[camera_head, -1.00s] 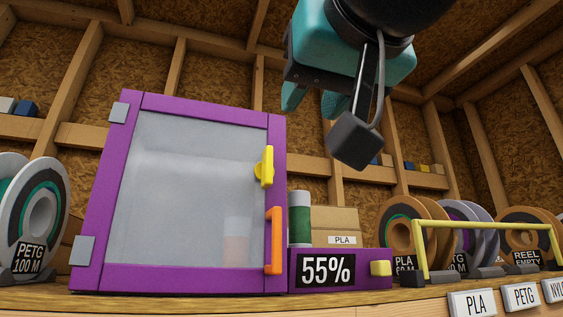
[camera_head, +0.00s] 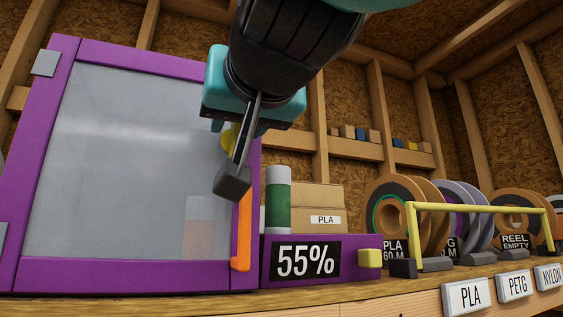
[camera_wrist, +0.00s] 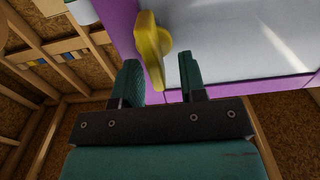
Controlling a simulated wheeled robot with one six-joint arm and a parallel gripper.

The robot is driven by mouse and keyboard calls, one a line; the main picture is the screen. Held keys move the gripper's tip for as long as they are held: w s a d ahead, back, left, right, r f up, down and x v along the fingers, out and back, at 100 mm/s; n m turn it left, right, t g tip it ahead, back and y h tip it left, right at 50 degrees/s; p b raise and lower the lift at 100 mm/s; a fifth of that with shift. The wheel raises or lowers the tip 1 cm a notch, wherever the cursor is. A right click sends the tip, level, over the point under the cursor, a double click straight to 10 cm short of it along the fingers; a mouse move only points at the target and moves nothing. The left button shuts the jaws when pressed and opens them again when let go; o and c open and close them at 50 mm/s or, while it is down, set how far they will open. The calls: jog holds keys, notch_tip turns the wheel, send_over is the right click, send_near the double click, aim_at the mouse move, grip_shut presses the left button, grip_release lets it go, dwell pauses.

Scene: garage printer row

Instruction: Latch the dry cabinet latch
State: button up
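The dry cabinet (camera_head: 30,150) has a purple frame, a clear door panel (camera_head: 130,160) and a fixed orange handle (camera_head: 242,230) at its right edge. The door looks shut. The yellow latch (camera_head: 226,138) is on the door's right side, mostly hidden by my arm. In the wrist view the latch (camera_wrist: 150,45) is an elongated yellow lever on a round boss. My gripper (camera_head: 238,128) is at the latch's height. In the wrist view my gripper (camera_wrist: 158,75) is open, and the latch's near end shows between its fingers; I cannot tell whether they touch.
A purple 55% display box (camera_head: 320,260) with a yellow button (camera_head: 370,258) stands right of the cabinet. Behind it are a green-and-white canister (camera_head: 278,200) and a carton (camera_head: 318,210). Spools (camera_head: 395,215) and a yellow rail (camera_head: 480,207) stand further right.

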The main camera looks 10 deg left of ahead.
jog(key=shift+d, duration=0.1)
grip_shut()
jog(key=shift+m, duration=0.3)
jog(key=m+b, duration=0.3)
jog(key=m, duration=0.1)
jog(key=shift+w+d+f, duration=0.2)
jog(key=shift+w+d, duration=0.05)
jog(key=shift+d, duration=0.05)
jog(key=m, duration=0.1)
jog(key=m+b, duration=0.1)
jog(key=m, duration=0.1)
jog(key=m+b, duration=0.1)
jog(key=shift+w+d+f+m, duration=0.15)
jog(key=shift+d+f+m, duration=0.05)
jog(key=shift+d+m, duration=0.1)
jog(key=shift+w+d+f+m+b, duration=0.15)
jog(key=shift+m+b, duration=0.45)
jog(key=shift+m, duration=0.85)
jog(key=shift+s+f+m+b, duration=0.15)
jog(key=shift+m+b, duration=0.4)
jog(key=shift+m, duration=0.95)
jog(key=shift+w+d+f+m+b, duration=0.2)
jog(key=shift+m+b, duration=0.4)
jog(key=shift+m, duration=0.85)
jog(key=shift+a, duration=0.15)
